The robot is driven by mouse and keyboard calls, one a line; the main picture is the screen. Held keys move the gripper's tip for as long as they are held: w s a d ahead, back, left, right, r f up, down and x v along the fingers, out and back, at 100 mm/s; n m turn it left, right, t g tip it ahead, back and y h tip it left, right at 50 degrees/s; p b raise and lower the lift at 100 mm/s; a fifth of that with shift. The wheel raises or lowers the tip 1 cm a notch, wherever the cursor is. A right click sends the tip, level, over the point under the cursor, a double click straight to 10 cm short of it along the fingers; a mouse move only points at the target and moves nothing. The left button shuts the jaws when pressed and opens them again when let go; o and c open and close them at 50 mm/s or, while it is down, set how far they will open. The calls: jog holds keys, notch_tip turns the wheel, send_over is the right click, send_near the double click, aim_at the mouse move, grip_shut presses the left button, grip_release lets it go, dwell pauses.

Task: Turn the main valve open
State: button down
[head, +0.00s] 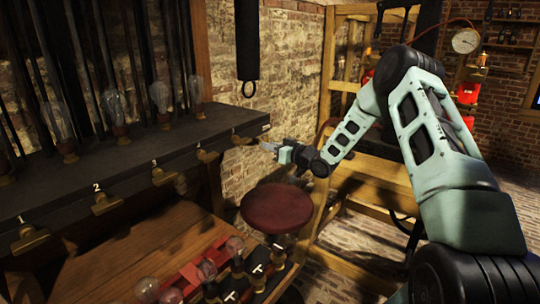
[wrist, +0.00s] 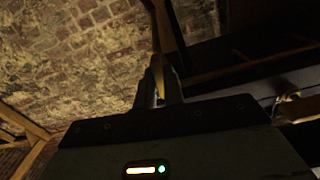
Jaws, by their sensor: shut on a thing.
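The front edge of a dark bench carries a row of brass valves with numbers such as 1 and 2 beside them. The brass valve (head: 240,140) at the row's far right end has a small pale label near it, too small to read. My gripper (head: 266,147) reaches in from the right at this valve. In the wrist view my gripper (wrist: 160,92) has its fingers closed around a narrow brass piece (wrist: 167,35), which looks like the valve's handle. The fingertips and the contact are dark and partly hidden.
Glass bulbs (head: 159,96) stand on the dark bench (head: 120,170) above the valves. A round red stool (head: 275,208) is below my gripper. A red rack (head: 200,272) with bulbs sits lower down. A dark cylinder (head: 247,40) hangs above; wooden framing is behind my arm.

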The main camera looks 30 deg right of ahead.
jog(key=shift+n+b, duration=0.5)
jog(key=shift+b, duration=0.05)
jog(key=c, duration=1.5)
grip_release()
jog(key=b+v, duration=0.3)
jog(key=v, duration=1.4)
jog(key=shift+s, duration=0.2)
jog(key=shift+d, duration=0.1)
